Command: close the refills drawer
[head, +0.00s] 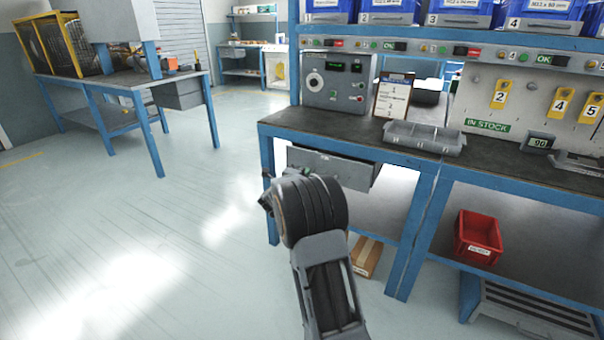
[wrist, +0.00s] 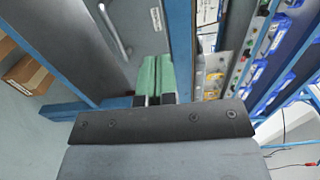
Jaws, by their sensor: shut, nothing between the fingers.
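A grey drawer (head: 330,169) hangs under the dark top of the blue-framed bench, partly hidden behind my arm in the head view. How far it stands out is hard to tell. In the wrist view a grey panel with a bar handle (wrist: 115,28) and a small white label (wrist: 155,18) fills the upper left; I cannot read the label. My gripper (wrist: 154,68) shows its green fingers side by side, shut and empty, in front of this panel and to the right of the handle. I cannot tell whether they touch it. In the head view the fingers are mostly hidden.
A grey tray (head: 424,138) and a clipboard (head: 393,96) stand on the bench. A red bin (head: 478,238) sits on the lower shelf. A cardboard box (head: 366,257) lies below the drawer. Another bench (head: 130,79) stands at the left; the floor between is clear.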

